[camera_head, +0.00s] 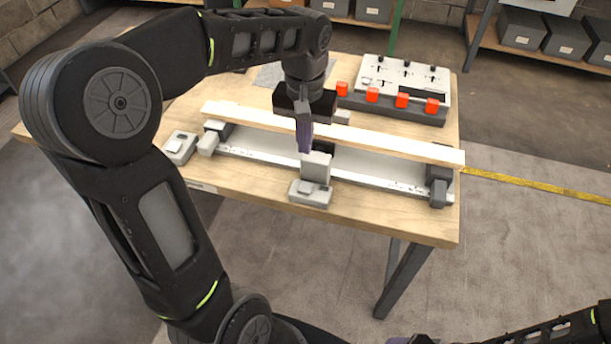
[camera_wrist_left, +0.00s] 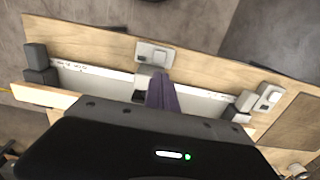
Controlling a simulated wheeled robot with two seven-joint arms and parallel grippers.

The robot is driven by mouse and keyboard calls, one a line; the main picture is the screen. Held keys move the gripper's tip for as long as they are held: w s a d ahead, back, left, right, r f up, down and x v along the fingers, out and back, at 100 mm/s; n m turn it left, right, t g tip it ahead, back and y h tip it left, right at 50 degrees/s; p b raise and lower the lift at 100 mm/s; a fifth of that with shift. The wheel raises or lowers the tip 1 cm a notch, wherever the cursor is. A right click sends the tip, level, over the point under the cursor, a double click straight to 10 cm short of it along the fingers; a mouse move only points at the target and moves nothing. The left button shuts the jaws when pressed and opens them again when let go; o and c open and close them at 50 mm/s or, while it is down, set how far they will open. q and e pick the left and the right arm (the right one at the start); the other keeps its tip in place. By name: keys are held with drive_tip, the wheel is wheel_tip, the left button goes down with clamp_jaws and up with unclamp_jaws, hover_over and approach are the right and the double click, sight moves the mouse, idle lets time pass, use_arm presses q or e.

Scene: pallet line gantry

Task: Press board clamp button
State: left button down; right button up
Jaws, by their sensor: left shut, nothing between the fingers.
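A pale wooden board (camera_head: 380,142) lies along a light metal rail (camera_head: 255,152) on the workbench. A grey clamp block (camera_head: 316,168) stands at the rail's front middle. Just in front of it is a grey box with a raised top button (camera_head: 311,193), also in the left wrist view (camera_wrist_left: 155,55). A second grey button box (camera_head: 181,147) sits at the rail's left end; I cannot read labels on either. My left gripper (camera_head: 305,150) is shut and empty, pointing down just above and behind the clamp block; its purple fingers show in the wrist view (camera_wrist_left: 163,88). My right gripper (camera_head: 398,341) barely shows at the bottom edge.
Behind the board are a dark strip with several red blocks (camera_head: 372,95) and a white panel with black knobs (camera_head: 405,77). Dark end blocks (camera_head: 438,190) stand at the rail's right end. The bench front edge is clear right of the middle box.

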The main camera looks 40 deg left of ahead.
sight(305, 186)
use_arm(q)
wheel_tip(305, 186, down, 12)
drive_tip(key=shift+f+p, duration=0.1)
drive_tip(key=shift+p, duration=0.55)
